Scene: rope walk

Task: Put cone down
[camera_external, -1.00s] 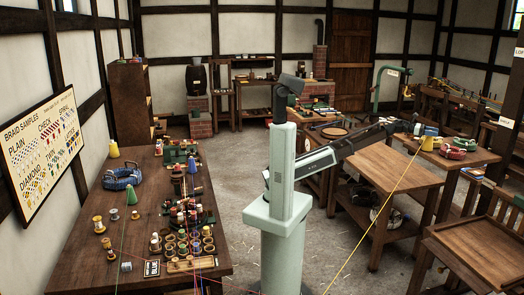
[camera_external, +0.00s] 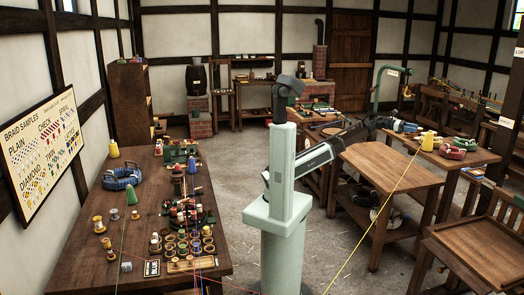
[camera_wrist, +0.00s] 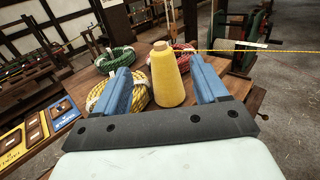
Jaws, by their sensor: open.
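A yellow thread cone (camera_wrist: 168,82) stands upright on a small wooden table in the wrist view, with a yellow thread running off to the right from its top. The same cone (camera_external: 428,143) shows at the right in the external view. My gripper (camera_wrist: 160,66) is open, its two blue fingers to the left and right of the cone with a visible gap on each side. The cone is apart from both fingers. In the external view my gripper (camera_external: 410,128) is just left of the cone; its fingers are too small to read there.
Yellow (camera_wrist: 136,97), green (camera_wrist: 115,60) and red (camera_wrist: 184,54) rope coils lie close around the cone. The yellow thread (camera_external: 385,195) stretches diagonally across the external view. A bare wooden table (camera_external: 385,166) stands in front. Cones and spools crowd the left bench (camera_external: 80,235).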

